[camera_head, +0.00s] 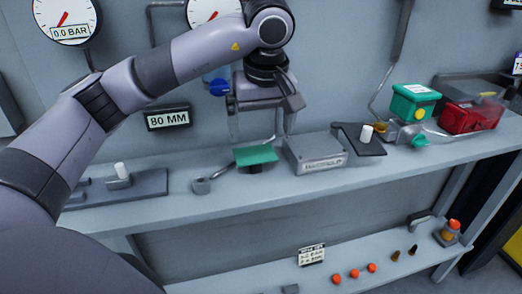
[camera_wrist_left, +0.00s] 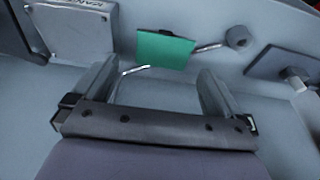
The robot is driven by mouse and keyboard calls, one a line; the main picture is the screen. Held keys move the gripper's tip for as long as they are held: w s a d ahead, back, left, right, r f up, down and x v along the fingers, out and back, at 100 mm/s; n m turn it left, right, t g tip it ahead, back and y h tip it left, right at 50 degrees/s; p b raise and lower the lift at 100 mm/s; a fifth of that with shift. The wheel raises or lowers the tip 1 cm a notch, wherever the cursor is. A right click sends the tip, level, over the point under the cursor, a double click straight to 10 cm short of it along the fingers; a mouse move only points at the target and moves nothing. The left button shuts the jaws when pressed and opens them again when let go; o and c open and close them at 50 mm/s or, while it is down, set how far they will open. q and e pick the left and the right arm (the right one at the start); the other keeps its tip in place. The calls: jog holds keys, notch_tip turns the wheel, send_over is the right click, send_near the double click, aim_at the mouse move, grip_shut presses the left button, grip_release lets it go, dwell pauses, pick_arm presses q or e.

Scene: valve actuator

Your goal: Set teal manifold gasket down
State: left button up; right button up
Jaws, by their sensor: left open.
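The teal manifold gasket (camera_head: 256,155) is a flat teal plate on the upper grey shelf (camera_head: 150,205), left of a grey metal box. It also shows in the left wrist view (camera_wrist_left: 164,50), ahead of the fingers, with thin metal rods at its sides. My left gripper (camera_head: 259,138) is open and hangs above the gasket, its two fingers apart. In the left wrist view the space between the fingers (camera_wrist_left: 157,85) is empty. Whether a fingertip touches the gasket cannot be told. My right gripper does not show.
A grey box (camera_head: 314,154) stands close right of the gasket. A small grey cylinder (camera_head: 201,186) lies left of it. Farther right are a dark plate with a white peg (camera_head: 366,133), a green box (camera_head: 414,102) and a red box (camera_head: 470,114). A lower shelf holds orange pieces.

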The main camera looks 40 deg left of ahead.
aim_at(255, 154)
pick_arm(q)
jog(key=shift+w+a+r, duration=0.1)
jog(key=shift+a, duration=0.3)
jog(key=shift+a+f, duration=0.1)
jog(key=shift+f, duration=0.2)
jog(key=shift+x, duration=3)
jog(key=shift+a, duration=0.2)
jog(key=c, duration=0.8)
